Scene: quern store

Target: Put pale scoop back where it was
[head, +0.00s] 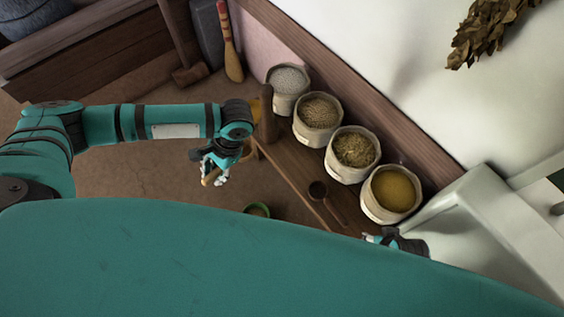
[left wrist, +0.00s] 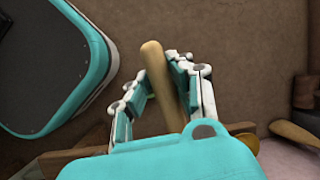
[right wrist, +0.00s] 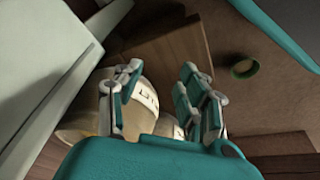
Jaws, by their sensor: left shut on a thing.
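My left gripper (head: 214,176) is shut on the pale scoop's handle, out over the brown floor left of the bench. The pale scoop (head: 208,180) shows only as a short tan piece in the head view. In the left wrist view the pale scoop (left wrist: 155,68) is a smooth, tan rod between the two fingers (left wrist: 158,95); I cannot make out its bowl. My right gripper (head: 385,238) is by the near end of the bench, partly hidden by my body. In the right wrist view its fingers (right wrist: 160,95) are apart with nothing between them.
Several cloth sacks of grain (head: 390,190) line the wooden bench (head: 290,172) along the wall. A dark scoop (head: 318,190) lies on the bench. A brown upright cylinder (head: 268,118) stands at its far end. A green-rimmed bowl (head: 257,209) is low beside the bench. A pale frame (head: 480,205) stands right.

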